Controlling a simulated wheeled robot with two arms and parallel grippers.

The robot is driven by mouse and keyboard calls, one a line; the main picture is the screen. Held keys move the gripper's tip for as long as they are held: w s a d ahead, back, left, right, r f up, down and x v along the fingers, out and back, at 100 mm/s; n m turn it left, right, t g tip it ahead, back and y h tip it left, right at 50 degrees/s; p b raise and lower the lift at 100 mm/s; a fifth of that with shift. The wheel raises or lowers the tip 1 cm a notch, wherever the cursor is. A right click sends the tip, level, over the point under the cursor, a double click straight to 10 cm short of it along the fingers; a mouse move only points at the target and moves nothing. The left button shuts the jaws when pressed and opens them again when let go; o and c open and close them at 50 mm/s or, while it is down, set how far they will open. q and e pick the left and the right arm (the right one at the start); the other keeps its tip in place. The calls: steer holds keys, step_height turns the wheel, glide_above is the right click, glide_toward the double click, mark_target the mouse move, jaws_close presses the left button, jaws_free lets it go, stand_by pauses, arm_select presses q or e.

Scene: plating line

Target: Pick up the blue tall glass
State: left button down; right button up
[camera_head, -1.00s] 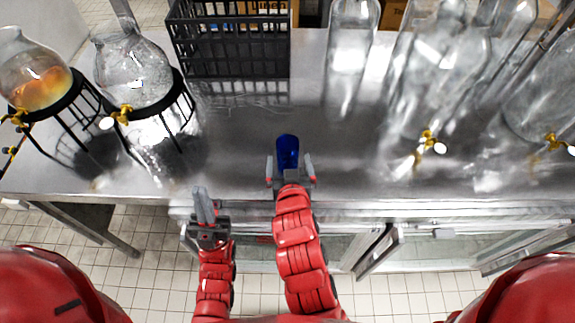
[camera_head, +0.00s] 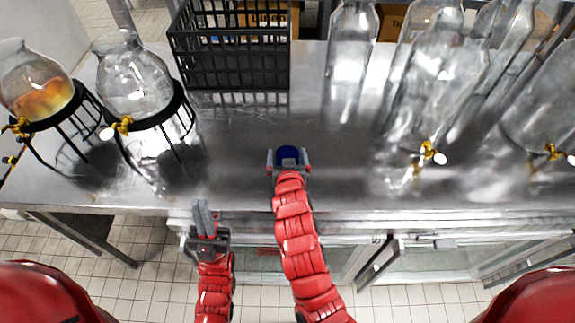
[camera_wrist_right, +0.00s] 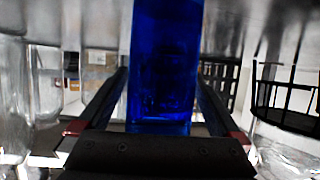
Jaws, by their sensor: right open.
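The blue tall glass (camera_head: 288,154) stands near the front edge of the steel counter, in the middle of the head view. My right gripper (camera_head: 289,160) is open, with one finger on each side of the glass. In the right wrist view the glass (camera_wrist_right: 165,65) fills the space between the two fingers (camera_wrist_right: 165,100). Its lower part in the head view is hidden by the gripper. I cannot tell whether the fingers touch it. My left gripper (camera_head: 204,216) is empty, with its fingers together, in front of the counter edge.
A black basket (camera_head: 232,50) stands at the back. Glass dispensers on black stands (camera_head: 140,85) are at the left. Clear glass bottles and dispensers (camera_head: 440,85) with gold taps crowd the right. The counter (camera_head: 240,140) around the blue glass is clear.

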mark_target(284, 149)
steer(key=shift+w+f, duration=0.1)
steer(key=shift+w, duration=0.05)
steer(key=c, duration=1.5)
steer(key=shift+a+r+b, duration=0.1)
steer(key=shift+r+b, duration=0.5)
steer(key=shift+r, duration=0.15)
steer(key=shift+s+a+r+b, duration=0.15)
steer(key=shift+r+b, duration=0.25)
steer(key=shift+r, duration=0.1)
steer(key=shift+s+a+r+b, duration=0.1)
steer(key=shift+s+r+b, duration=0.05)
steer(key=shift+r+b, duration=0.25)
steer(key=s+a+b, duration=0.1)
steer(key=s+a, duration=0.2)
steer(key=s, duration=0.4)
steer(key=s+a+r, duration=0.1)
steer(key=s+a, duration=0.2)
steer(key=s, duration=0.3)
steer(key=shift+s+a+r+b, duration=0.3)
steer(key=shift+s+a+b, duration=0.05)
steer(key=shift+a+b, duration=0.05)
